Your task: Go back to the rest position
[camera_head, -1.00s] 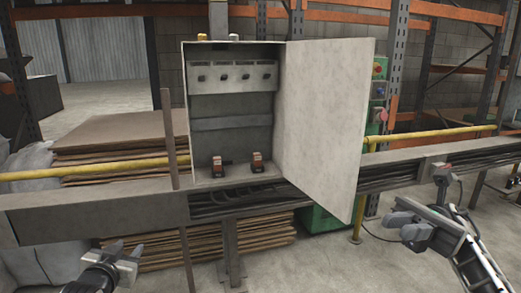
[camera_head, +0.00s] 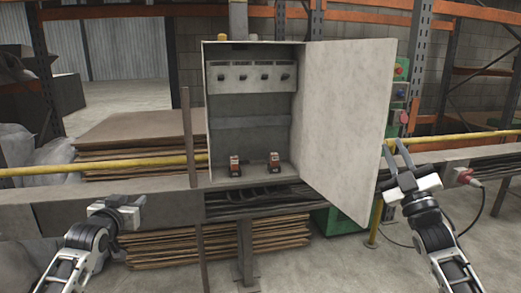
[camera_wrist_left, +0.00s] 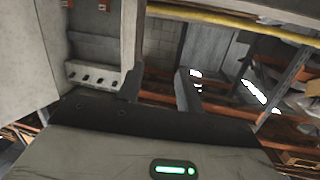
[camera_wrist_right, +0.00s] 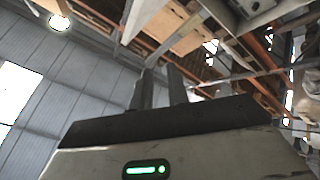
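My left gripper (camera_head: 138,209) is at the lower left in the head view, in front of the grey trough and left of the open cabinet (camera_head: 205,120). In the left wrist view its two dark fingers (camera_wrist_left: 160,85) stand apart with nothing between them. My right gripper (camera_head: 394,148) is raised at the right, its fingers pointing up, just right of the cabinet door (camera_head: 345,110). In the right wrist view its fingers (camera_wrist_right: 159,80) are apart and empty.
The grey trough (camera_head: 70,207) with black cables runs across below the cabinet. The door swings out toward me, close to my right gripper. A yellow rail (camera_head: 100,167) and stacked boards (camera_head: 140,140) lie behind. A red plug (camera_head: 465,177) hangs at the right.

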